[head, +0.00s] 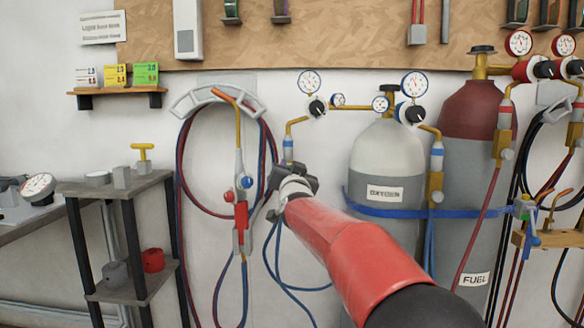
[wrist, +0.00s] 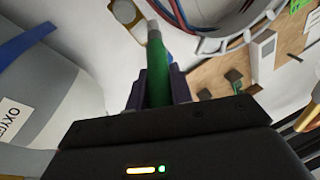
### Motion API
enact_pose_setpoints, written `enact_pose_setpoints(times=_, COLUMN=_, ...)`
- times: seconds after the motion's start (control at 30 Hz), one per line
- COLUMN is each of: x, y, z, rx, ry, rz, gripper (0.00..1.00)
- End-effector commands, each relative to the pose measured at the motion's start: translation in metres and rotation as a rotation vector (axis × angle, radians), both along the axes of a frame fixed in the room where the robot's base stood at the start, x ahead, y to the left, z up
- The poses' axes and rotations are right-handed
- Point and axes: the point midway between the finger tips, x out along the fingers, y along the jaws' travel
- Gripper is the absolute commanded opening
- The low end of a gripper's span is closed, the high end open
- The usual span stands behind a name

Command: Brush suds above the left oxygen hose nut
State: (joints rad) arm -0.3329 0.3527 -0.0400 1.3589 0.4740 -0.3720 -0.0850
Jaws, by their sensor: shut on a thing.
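My gripper (head: 291,183) is at the wall, just below the left oxygen regulator's brass outlet, which ends in a blue-banded fitting (head: 288,148). I take the left oxygen hose nut to be at this fitting; my gripper hides what lies directly under it. In the wrist view my gripper (wrist: 160,92) is shut on a green-handled brush (wrist: 158,78), whose grey end (wrist: 154,38) points away from the jaws. A brass and pale fitting (wrist: 128,14) shows just beyond the brush's end. I cannot tell whether they touch. The brush is hidden in the head view. No suds can be made out.
A grey oxygen cylinder (head: 384,165) with a blue strap stands right of my gripper, a maroon-topped fuel cylinder (head: 480,110) farther right. A torch (head: 242,200) and looped hoses hang from a hanger (head: 215,98) on the left. A small shelf stand (head: 115,188) is at left.

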Motion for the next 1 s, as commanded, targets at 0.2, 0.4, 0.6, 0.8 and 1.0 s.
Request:
enact_pose_setpoints(times=0.2, x=-0.01, y=0.0, z=-0.001, rx=0.001, ry=-0.001, rz=0.0, gripper=0.0)
enact_pose_setpoints(times=0.4, x=-0.03, y=0.001, z=-0.001, rx=0.001, ry=0.0, rz=0.001, gripper=0.0)
enact_pose_setpoints(times=0.6, x=-0.05, y=0.002, z=0.0, rx=0.0, ry=0.001, rz=0.001, gripper=0.0)
enact_pose_setpoints(times=0.8, x=-0.06, y=0.002, z=0.0, rx=0.0, ry=0.0, rz=-0.001, gripper=0.0)
enact_pose_setpoints(times=1.0, x=-0.06, y=0.002, z=0.0, rx=0.0, ry=0.0, rz=-0.001, gripper=0.0)
